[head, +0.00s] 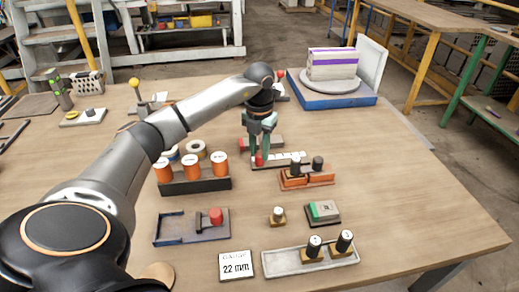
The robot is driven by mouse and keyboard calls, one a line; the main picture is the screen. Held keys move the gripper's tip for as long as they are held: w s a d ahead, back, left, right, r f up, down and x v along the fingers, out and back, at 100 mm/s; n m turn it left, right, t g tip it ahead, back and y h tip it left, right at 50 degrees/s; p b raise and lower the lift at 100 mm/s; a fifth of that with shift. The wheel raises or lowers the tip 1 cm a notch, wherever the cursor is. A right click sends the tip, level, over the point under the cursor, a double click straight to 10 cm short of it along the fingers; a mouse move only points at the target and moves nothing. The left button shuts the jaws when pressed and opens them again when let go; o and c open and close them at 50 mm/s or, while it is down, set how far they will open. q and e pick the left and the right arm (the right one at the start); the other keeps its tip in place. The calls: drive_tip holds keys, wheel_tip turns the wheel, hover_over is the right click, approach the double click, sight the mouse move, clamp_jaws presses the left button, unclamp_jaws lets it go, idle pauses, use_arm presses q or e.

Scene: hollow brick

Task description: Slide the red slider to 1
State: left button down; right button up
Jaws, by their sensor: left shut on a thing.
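The slider rail (290,159), a dark base with a white marked strip, lies across the middle of the table. The red slider (259,160) sits near the left end of the rail. The marks on the strip are too small to read. My left gripper (259,154) points down over it and is shut on the red slider, its fingers hiding the slider's upper part. My right gripper is not in view.
A 22 mm card (237,266) and a grey tray (285,264) lie nearer.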

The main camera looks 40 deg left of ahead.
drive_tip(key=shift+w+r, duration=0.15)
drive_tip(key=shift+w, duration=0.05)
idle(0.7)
use_arm(q)
drive_tip(key=shift+w+d+r+p, duration=0.2)
drive_tip(key=shift+w+d+p, duration=0.1)
drive_tip(key=shift+w+p, duration=0.1)
drive_tip(key=shift+w+d+f, duration=0.15)
drive_tip(key=shift+w+d, duration=0.4)
drive_tip(key=shift+w, duration=0.15)
drive_tip(key=shift+a, duration=0.1)
drive_tip(key=c, duration=0.9)
unclamp_jaws()
drive_tip(key=shift+s, duration=0.1)
drive_tip(key=o, duration=0.3)
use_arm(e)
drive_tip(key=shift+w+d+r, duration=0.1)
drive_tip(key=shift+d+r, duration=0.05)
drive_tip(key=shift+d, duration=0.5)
